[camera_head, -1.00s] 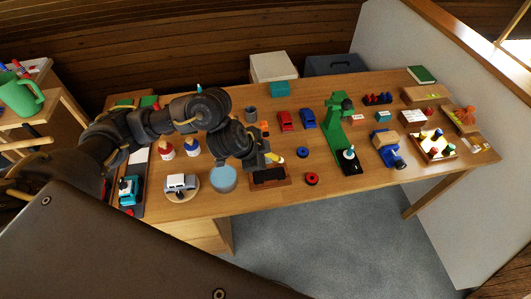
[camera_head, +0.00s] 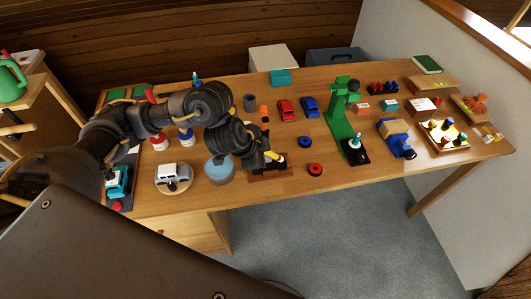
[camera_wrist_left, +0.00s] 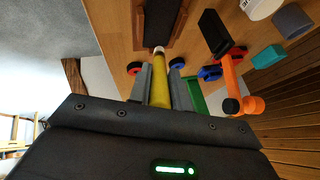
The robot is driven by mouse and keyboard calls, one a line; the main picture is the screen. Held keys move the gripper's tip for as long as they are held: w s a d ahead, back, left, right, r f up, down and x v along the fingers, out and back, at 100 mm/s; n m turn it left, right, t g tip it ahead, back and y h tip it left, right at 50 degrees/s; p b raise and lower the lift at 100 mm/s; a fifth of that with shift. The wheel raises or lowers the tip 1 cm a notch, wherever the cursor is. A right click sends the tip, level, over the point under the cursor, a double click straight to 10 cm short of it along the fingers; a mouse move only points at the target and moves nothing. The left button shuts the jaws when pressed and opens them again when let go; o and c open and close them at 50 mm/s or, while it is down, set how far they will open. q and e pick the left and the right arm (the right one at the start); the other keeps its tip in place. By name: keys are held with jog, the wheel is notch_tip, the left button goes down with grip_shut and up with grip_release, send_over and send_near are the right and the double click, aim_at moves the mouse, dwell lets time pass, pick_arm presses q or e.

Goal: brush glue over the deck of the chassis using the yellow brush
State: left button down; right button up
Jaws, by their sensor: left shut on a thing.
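My left gripper (camera_head: 272,159) is shut on the yellow brush (camera_wrist_left: 160,91), whose pale tip points away from the jaws. In the head view a bit of the yellow brush (camera_head: 281,157) shows beside the gripper, above a dark-topped tray with a wooden rim (camera_head: 285,175). This tray also shows in the left wrist view (camera_wrist_left: 140,28), just beyond the brush tip; I cannot tell whether they touch. A blue wheeled chassis (camera_head: 399,145) with a tan block on it stands right of the green press. My right gripper is not in view.
A green press (camera_head: 340,115) stands upright right of the gripper. A blue-topped round pot (camera_head: 219,170) and a white toy car (camera_head: 174,174) stand to the left. Red and blue cars (camera_head: 287,109) lie behind.

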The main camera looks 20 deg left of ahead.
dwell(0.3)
pick_arm(q)
jog(key=shift+f, duration=0.2)
jog(key=shift+f+b, duration=0.45)
jog(key=shift+f, duration=0.05)
jog(key=shift+a, duration=0.1)
dwell(0.3)
jog(key=s+a, duration=0.1)
jog(key=s+a+p, duration=0.1)
jog(key=a, duration=0.1)
jog(key=shift+s+a+r, duration=0.1)
jog(key=shift+a, duration=0.05)
jog(key=shift+a, duration=0.1)
jog(key=shift+s+a, duration=0.55)
jog(key=shift+a, duration=0.25)
jog(key=shift+s+a, duration=0.55)
jog(key=shift+a, duration=0.25)
